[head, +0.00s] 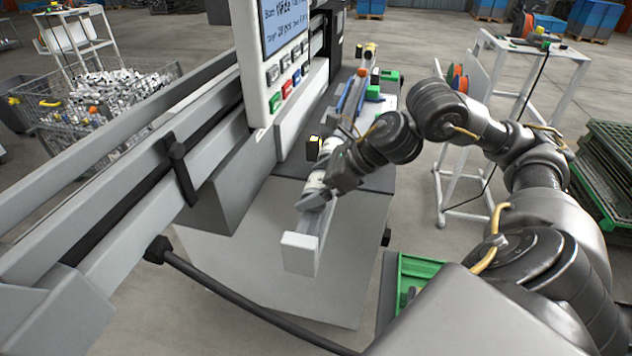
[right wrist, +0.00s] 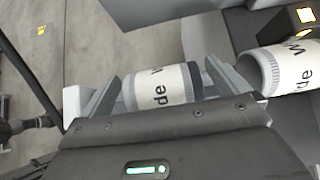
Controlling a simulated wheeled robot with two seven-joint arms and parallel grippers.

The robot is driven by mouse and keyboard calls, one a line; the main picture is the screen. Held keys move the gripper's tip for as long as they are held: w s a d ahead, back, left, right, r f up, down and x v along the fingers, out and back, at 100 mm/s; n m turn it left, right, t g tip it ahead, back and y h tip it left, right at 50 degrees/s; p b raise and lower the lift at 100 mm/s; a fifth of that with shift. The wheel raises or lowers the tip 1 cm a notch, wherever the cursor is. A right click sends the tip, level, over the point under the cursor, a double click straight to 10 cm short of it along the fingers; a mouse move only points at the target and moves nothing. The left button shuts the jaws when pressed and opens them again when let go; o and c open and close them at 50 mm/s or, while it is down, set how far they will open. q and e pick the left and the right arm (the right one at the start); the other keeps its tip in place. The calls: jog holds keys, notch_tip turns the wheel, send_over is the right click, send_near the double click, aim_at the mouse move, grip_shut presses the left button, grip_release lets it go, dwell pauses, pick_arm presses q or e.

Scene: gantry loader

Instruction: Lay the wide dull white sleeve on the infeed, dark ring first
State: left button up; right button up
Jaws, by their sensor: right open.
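A wide white sleeve (right wrist: 163,88) printed with "wide" lies on the infeed (head: 303,250), a light grey trough in the head view. In the right wrist view its dark ring (right wrist: 196,82) is at the right end, toward a second sleeve, and a paler grey band is at the left. The first sleeve also shows in the head view (head: 316,181), partly covered by my gripper. My right gripper (head: 321,182) is open, with one finger beyond each end of the sleeve; gaps seem small. My left gripper is out of view.
The second white sleeve (right wrist: 268,70) lies farther along, its open end facing the first. A control panel (head: 284,60) and long grey gantry rails (head: 110,190) stand left of the infeed. A green tray (head: 412,275) is at front right, a filled cart (head: 95,105) at back left.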

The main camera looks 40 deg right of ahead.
jog(key=shift+d, duration=0.1)
jog(key=shift+s+d+r+b, duration=0.15)
jog(key=shift+s+d+b, duration=0.05)
jog(key=shift+b, duration=0.1)
jog(key=s+d+r, duration=0.2)
jog(key=s+r, duration=0.1)
jog(key=r, duration=0.3)
jog(key=s+d+r+b, duration=0.1)
jog(key=s+d+r, duration=0.1)
jog(key=r, duration=0.5)
jog(key=shift+s+b, duration=0.3)
jog(key=shift+s, duration=0.25)
jog(key=shift+a, duration=0.1)
dwell(0.5)
